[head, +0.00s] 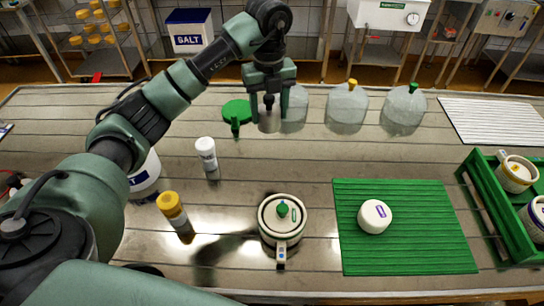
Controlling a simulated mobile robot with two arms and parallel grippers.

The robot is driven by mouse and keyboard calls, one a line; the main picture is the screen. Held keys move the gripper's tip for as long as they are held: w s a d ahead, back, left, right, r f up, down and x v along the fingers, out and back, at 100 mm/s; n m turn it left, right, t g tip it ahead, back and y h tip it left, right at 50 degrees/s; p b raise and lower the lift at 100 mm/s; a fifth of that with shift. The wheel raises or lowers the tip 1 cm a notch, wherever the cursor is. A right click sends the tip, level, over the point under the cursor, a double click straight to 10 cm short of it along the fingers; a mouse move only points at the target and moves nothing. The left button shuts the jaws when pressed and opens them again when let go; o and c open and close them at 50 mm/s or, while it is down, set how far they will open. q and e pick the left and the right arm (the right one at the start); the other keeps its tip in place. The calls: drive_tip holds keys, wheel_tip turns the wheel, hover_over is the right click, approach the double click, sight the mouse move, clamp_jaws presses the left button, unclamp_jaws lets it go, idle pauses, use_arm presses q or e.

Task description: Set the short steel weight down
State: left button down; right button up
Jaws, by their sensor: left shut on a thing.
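My left gripper (268,100) reaches in from the left and points down at the far middle of the steel table. It is shut on the dark knob of the short steel weight, a small grey cylinder. The weight's body (269,123) shows below the fingers, upright, at or just above the table top; I cannot tell whether it touches. It is just left of the nearest clear dome (296,104) and right of a round green piece with a handle (236,110). My right gripper is not in view.
Two more clear domes (347,104) (403,106) stand to the right. A lidded mould (282,222), a white cheese (375,216) on a green mat (430,245), a white bottle (206,153) and a yellow-capped bottle (173,210) stand nearer. A green crate (489,215) is at right.

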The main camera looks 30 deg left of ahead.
use_arm(q)
wheel_tip(320, 180, down, 12)
drive_tip(key=shift+p, duration=0.9)
wheel_tip(320, 180, down, 4)
drive_tip(key=shift+p, duration=0.45)
drive_tip(key=shift+f, duration=0.2)
drive_tip(key=shift+f, duration=0.2)
drive_tip(key=c, duration=0.5)
unclamp_jaws()
